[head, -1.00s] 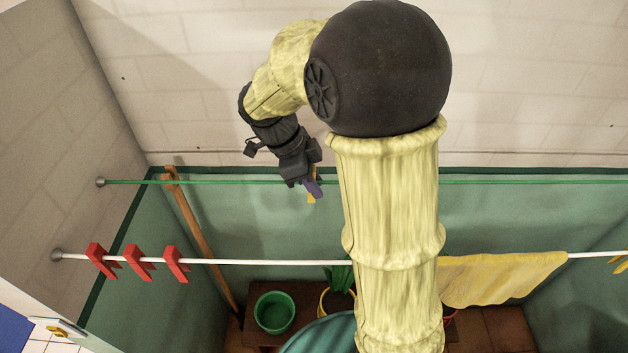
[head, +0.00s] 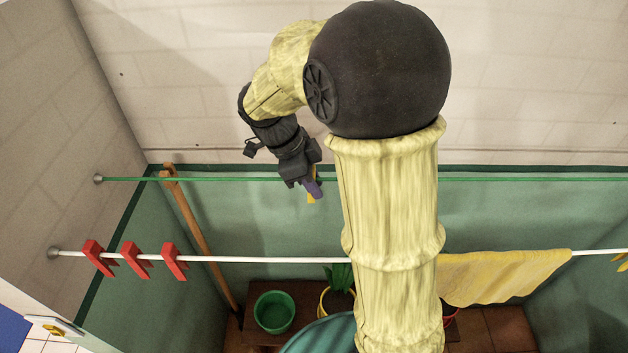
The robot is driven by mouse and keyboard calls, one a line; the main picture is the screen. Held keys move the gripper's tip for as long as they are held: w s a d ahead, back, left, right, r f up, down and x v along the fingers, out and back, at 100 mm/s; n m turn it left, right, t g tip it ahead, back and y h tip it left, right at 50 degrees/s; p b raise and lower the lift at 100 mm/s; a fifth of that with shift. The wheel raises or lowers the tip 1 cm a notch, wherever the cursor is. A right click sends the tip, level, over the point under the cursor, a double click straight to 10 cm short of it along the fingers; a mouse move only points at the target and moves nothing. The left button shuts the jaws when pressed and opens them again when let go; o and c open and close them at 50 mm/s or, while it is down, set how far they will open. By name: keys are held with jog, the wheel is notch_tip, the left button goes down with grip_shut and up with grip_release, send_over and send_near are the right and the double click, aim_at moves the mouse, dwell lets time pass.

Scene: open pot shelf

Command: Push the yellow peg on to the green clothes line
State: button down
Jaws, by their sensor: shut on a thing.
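The peg is at the green line in the picture. My fingers hide most of it, so I cannot tell whether its jaws are around the line or only beside it. The green line runs from a wall mount at the left across to the right, partly hidden by my arm.
A nearer white line (head: 250,260) carries three red pegs (head: 134,260) at the left and a yellow cloth (head: 500,275) at the right. A wooden pole (head: 200,240) leans at the left. A green pot (head: 274,312) and a potted plant (head: 338,298) stand below.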

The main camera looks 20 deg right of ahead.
jog(key=c, duration=1.2)
grip_release()
jog(key=shift+o, duration=0.2)
jog(key=b+v, duration=0.2)
jog(key=v, duration=1.5)
jog(key=shift+w+a+r, duration=0.1)
jog(key=shift+r, duration=0.05)
